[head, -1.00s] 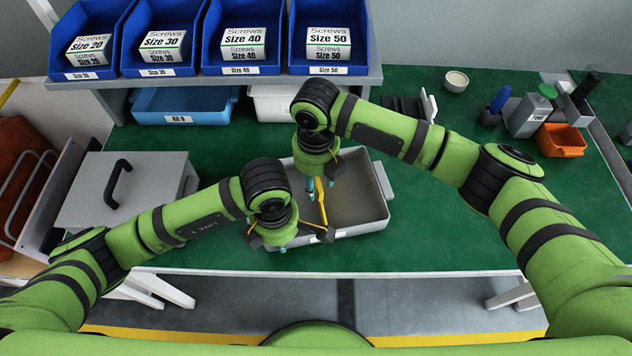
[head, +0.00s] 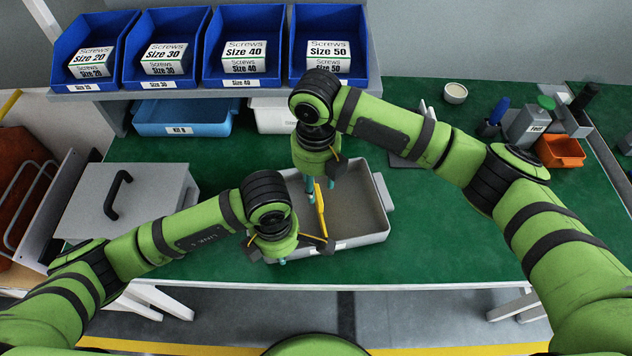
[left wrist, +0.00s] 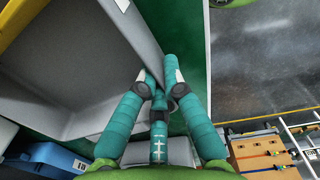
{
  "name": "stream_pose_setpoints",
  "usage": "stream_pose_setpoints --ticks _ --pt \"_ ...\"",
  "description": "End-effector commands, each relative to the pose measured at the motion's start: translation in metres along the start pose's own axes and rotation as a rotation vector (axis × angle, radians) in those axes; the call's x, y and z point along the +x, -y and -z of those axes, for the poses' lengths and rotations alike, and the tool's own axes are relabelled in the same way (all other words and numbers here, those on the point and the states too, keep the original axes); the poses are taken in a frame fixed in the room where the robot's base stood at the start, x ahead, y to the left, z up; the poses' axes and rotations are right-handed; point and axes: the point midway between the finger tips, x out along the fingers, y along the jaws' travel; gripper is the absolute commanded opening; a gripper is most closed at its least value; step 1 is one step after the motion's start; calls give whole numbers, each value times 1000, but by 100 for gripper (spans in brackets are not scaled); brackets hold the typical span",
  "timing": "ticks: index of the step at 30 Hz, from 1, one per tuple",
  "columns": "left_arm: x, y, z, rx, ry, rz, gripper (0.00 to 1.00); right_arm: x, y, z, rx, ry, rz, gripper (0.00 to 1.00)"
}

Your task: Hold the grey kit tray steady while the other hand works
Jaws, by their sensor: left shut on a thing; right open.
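The grey kit tray (head: 383,190) lies on the green bench near its front edge. My left gripper (head: 281,256) is at the tray's front left corner. In the left wrist view its teal fingers (left wrist: 158,85) are shut on the tray wall (left wrist: 105,60). My right gripper (head: 314,190) is open above the left part of the tray, pointing down. A yellow bar-like thing (head: 320,212) shows just below the right fingers. I cannot tell whether they touch it. My arms hide the tray's left side.
Blue screw bins (head: 330,70) stand on a shelf behind. A blue kit bin (head: 180,115) sits under it. A grey box (head: 125,205) with a black handle is at left. An orange bin (head: 560,150) is at right. The bench right of the tray is partly clear.

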Motion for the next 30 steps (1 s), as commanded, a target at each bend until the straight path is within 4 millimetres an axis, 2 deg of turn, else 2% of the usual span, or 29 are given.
stream_pose_setpoints --ticks 9,15,20,28,29,30 --pt "0 0 0 0 1 -1 0 -67 0 -1 -2 6 0 44" --pt "0 0 0 0 1 -1 0 -98 0 -1 -1 4 0 44" --pt "0 0 0 0 1 -1 0 -109 0 0 -1 3 0 44" --pt "0 0 0 0 1 -1 0 -110 0 0 -1 2 0 44" --pt "0 0 0 0 1 -1 20 -110 0 0 -1 2 0 44" --pt "0 0 0 0 1 -1 36 -110 0 0 -1 2 0 44"
